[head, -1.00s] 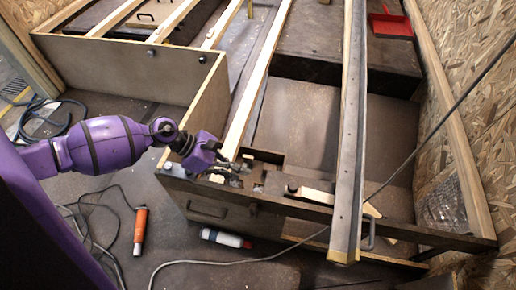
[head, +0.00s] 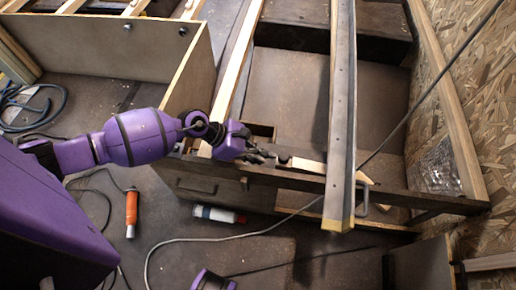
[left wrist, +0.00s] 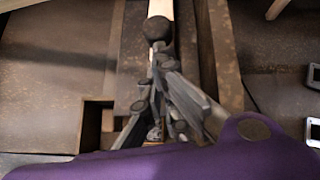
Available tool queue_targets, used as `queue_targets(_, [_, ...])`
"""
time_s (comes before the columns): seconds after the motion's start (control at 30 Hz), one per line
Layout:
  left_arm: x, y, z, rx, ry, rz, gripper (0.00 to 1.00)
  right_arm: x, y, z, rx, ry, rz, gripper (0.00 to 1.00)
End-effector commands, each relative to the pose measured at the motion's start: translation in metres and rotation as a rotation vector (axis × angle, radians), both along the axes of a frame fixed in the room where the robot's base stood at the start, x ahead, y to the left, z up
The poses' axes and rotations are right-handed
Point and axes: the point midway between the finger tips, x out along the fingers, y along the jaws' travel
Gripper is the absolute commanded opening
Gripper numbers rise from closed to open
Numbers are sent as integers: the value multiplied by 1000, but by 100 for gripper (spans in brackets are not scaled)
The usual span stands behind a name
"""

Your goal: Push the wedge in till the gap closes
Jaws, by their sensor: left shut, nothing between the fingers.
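The wedge (head: 310,166) is a pale wooden strip with a dark round knob at its left end. It lies along the dark front beam and passes under the long metal-edged rail; a pale tip shows past the rail. In the left wrist view the wedge (left wrist: 160,8) runs away from me behind its knob. My left gripper (head: 268,156) is shut and empty, its fingertips just left of the knob and pointing at it. In the left wrist view the fingertips (left wrist: 165,65) are right at the knob; I cannot tell whether they touch. The gap is not clearly visible.
The long rail (head: 341,110) crosses above the wedge. The dark front beam (head: 410,197) has a cutout beside my gripper. An orange tool (head: 131,213), a white-and-red bottle (head: 218,214) and cables lie on the floor. A chipboard wall (head: 460,80) stands at the right.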

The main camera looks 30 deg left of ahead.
Motion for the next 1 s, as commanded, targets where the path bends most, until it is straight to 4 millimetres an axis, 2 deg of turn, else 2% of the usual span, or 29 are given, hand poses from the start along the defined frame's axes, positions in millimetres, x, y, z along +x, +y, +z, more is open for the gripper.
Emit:
queue_targets(0.2, [1,-3,1,-1,0,0,0,0,0,1,0,-1,0,28])
queue_targets(0.4, [11,-35,4,-6,-4,0,0,3,0,14,0,-12,0,28])
queue_targets(0.53, [15,-48,3,-4,-3,-1,0,4,0,18,0,-16,0,28])
queue_targets(1.0, [15,-48,2,-5,-2,0,0,4,-1,16,-1,-15,-1,28])
